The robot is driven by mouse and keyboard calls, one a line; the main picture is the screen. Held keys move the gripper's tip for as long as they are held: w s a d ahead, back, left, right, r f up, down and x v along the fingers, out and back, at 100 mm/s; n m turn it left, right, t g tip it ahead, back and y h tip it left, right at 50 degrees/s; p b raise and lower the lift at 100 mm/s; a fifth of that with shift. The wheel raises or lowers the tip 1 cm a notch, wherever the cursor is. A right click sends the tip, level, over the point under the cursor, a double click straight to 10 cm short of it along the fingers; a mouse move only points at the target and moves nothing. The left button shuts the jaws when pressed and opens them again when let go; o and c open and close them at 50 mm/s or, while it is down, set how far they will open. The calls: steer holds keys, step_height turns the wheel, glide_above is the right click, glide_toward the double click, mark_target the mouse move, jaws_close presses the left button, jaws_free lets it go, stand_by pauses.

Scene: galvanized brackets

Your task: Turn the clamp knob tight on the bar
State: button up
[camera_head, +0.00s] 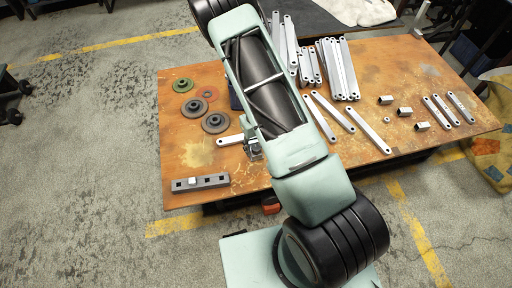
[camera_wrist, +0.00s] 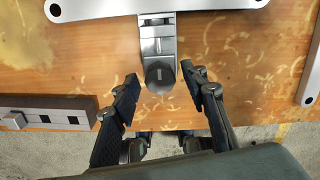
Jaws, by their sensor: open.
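In the wrist view a grey metal clamp (camera_wrist: 158,38) sits at the top middle, against a pale flat bar (camera_wrist: 95,9) with a hole near each end. The clamp's dark round knob (camera_wrist: 160,74) faces my side. My gripper (camera_wrist: 160,86) is open, one black finger on each side of the knob, with visible gaps to it. In the head view the clamp (camera_head: 254,149) shows small beside my arm, and the bar's left end (camera_head: 230,140) sticks out. My arm hides the rest of the bar and the gripper there.
A dark block with square holes (camera_head: 200,183) lies at the table's front left; it also shows in the wrist view (camera_wrist: 72,104). Round discs (camera_head: 215,122) lie behind it. Several loose bars (camera_head: 345,68) and small square tubes (camera_head: 404,112) lie to the right on the rusty table (camera_head: 440,78).

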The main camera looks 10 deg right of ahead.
steer(key=n+b, duration=0.1)
steer(key=n, duration=0.3)
steer(key=shift+f, duration=0.1)
steer(key=n+b, duration=0.1)
steer(key=n, duration=0.3)
steer(key=n+b, duration=0.1)
steer(key=n, duration=0.4)
steer(key=shift+b, duration=0.3)
steer(key=n, duration=0.4)
steer(key=shift+b, duration=0.4)
steer(key=c, duration=1.1)
